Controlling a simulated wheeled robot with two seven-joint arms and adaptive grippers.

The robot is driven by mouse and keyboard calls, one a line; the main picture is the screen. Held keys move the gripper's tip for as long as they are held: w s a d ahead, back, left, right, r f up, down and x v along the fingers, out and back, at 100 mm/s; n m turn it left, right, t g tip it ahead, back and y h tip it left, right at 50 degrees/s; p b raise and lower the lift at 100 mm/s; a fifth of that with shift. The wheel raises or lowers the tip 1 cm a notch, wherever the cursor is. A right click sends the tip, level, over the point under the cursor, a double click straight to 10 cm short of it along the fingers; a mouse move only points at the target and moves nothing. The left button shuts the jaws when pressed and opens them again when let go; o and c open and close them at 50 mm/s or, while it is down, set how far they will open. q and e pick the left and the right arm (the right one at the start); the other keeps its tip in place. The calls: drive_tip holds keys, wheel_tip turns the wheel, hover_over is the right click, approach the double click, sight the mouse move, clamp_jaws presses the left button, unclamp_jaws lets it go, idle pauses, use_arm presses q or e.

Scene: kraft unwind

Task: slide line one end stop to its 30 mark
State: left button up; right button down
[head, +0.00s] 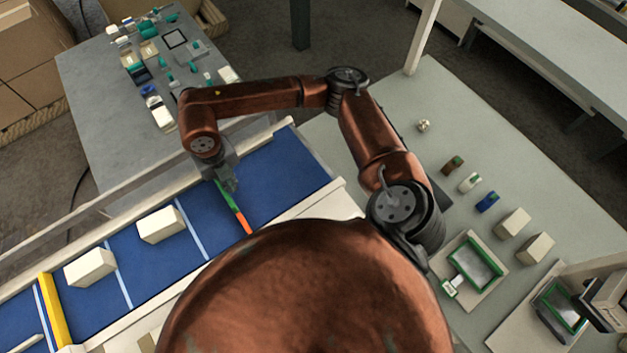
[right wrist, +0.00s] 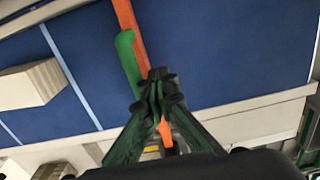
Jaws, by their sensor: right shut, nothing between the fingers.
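The end stop appears to be a thin orange bar (head: 242,219) with a green part, lying across the blue conveyor belt (head: 285,165). In the right wrist view the orange bar (right wrist: 126,22) runs down behind my fingers, with a green handle (right wrist: 128,62) along its left side. My right gripper (head: 228,184) is over the belt at the green part, with its fingers shut and empty. In the right wrist view the fingertips (right wrist: 158,90) are close to the lower end of the handle; I cannot tell whether they touch. I cannot read a 30 mark. My left gripper is out of view.
Two white boxes (head: 161,224) (head: 90,267) sit on the belt left of the bar, among pale cross lines. A yellow bar (head: 54,309) crosses the belt further left. A grey table (head: 100,80) with small parts stands behind. A worktable (head: 400,105) is at right.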

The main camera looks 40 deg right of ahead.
drive_tip(key=shift+w+a+b, duration=0.2)
drive_tip(key=shift+a+b, duration=0.1)
drive_tip(key=shift+a, duration=1.2)
drive_tip(key=shift+w+a+b, duration=0.15)
drive_tip(key=shift+a+b, duration=0.1)
drive_tip(key=shift+a, duration=1.25)
drive_tip(key=shift+d, duration=0.15)
drive_tip(key=shift+s+d, duration=0.15)
drive_tip(key=shift+d, duration=0.7)
drive_tip(key=shift+r, duration=0.1)
wheel_tip(320, 180, up, 9)
drive_tip(key=p, duration=0.3)
idle(0.6)
idle(0.3)
